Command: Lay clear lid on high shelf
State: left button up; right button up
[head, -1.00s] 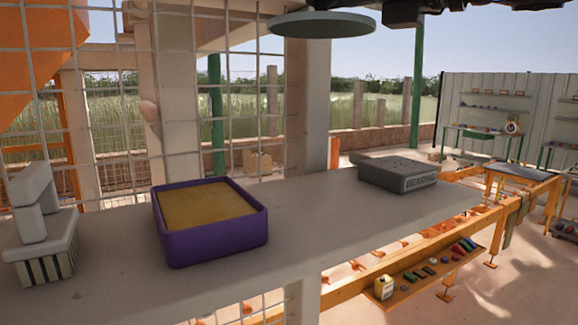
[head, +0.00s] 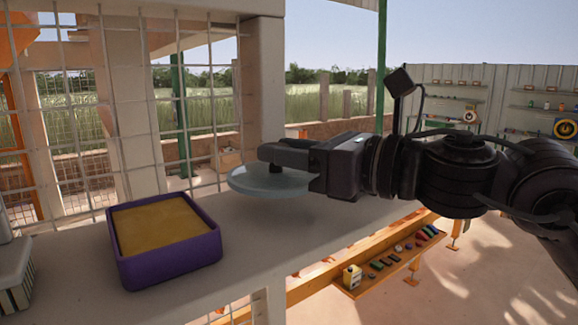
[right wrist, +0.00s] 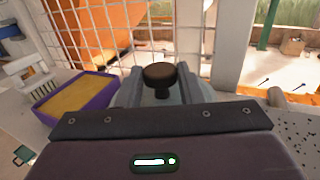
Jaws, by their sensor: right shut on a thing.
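The clear lid (head: 258,181) is a round, pale, see-through disc with a dark knob. My right gripper (head: 283,158) is shut on the knob and holds the lid nearly level, low over the shelf (head: 245,235). A faint shadow lies under the lid, and it looks a little above the surface. In the right wrist view the dark knob (right wrist: 159,75) sits between the two fingers, and my gripper body hides most of the lid (right wrist: 158,98). My left gripper is not in view.
A purple tray (head: 166,265) with a yellow filling stands left of the lid on the shelf. A pale slotted block (head: 14,280) stands at the far left. A wire grid (head: 80,130) and a concrete post (head: 262,80) rise behind the shelf. A bare strip of shelf lies between tray and lid.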

aim_at(288, 183)
notch_tip(288, 183, down, 3)
jog(key=shift+r+p, duration=0.1)
jog(key=shift+p, duration=0.2)
jog(key=shift+f+b, duration=0.7)
jog(key=shift+b, duration=0.15)
jog(key=o, duration=1)
jog(key=shift+a+f, duration=0.1)
